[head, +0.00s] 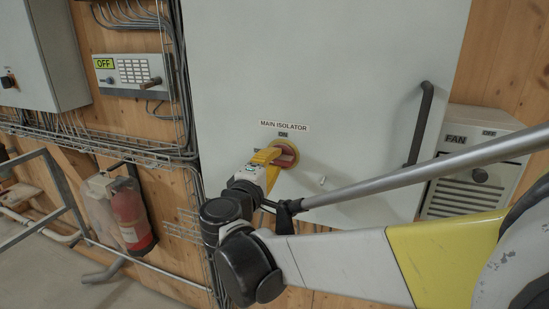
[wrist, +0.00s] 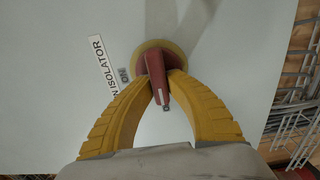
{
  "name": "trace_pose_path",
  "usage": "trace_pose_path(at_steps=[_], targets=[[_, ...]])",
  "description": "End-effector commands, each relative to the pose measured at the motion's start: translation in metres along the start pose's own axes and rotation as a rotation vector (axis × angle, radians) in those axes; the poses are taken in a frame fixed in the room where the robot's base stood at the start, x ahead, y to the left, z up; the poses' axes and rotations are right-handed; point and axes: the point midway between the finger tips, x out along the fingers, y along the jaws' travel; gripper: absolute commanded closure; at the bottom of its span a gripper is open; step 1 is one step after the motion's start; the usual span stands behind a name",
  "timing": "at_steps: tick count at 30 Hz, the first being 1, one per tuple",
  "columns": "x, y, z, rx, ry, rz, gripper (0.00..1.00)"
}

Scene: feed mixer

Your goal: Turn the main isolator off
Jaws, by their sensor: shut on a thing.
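The main isolator is a red rotary handle (head: 286,154) on a yellow round plate, on the front of a large grey cabinet (head: 330,60). A label reading "MAIN ISOLATOR" with "ON" below it sits just above the handle. In the wrist view the red handle (wrist: 157,82) stands out between the yellow fingers of my gripper (wrist: 160,84), which are shut on it. My gripper also shows in the head view (head: 270,157), reaching the handle from the lower left. The lower left of the yellow plate is hidden by my gripper.
A black door handle (head: 419,124) is on the cabinet's right side. A fan box (head: 470,165) is on the wall to the right. A control box with an "OFF" sign (head: 132,75), wire trays and a red extinguisher (head: 131,215) are to the left.

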Motion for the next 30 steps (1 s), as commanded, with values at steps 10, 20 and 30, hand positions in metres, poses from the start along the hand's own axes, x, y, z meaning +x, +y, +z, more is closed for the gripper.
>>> trace_pose_path(at_steps=[10,20,30], targets=[[0.000,0.001,0.000,-0.009,0.000,0.001,1.00],[0.000,0.000,0.000,-0.008,0.000,0.001,0.60],[-0.022,0.000,-0.001,-0.007,0.003,0.000,0.60]])
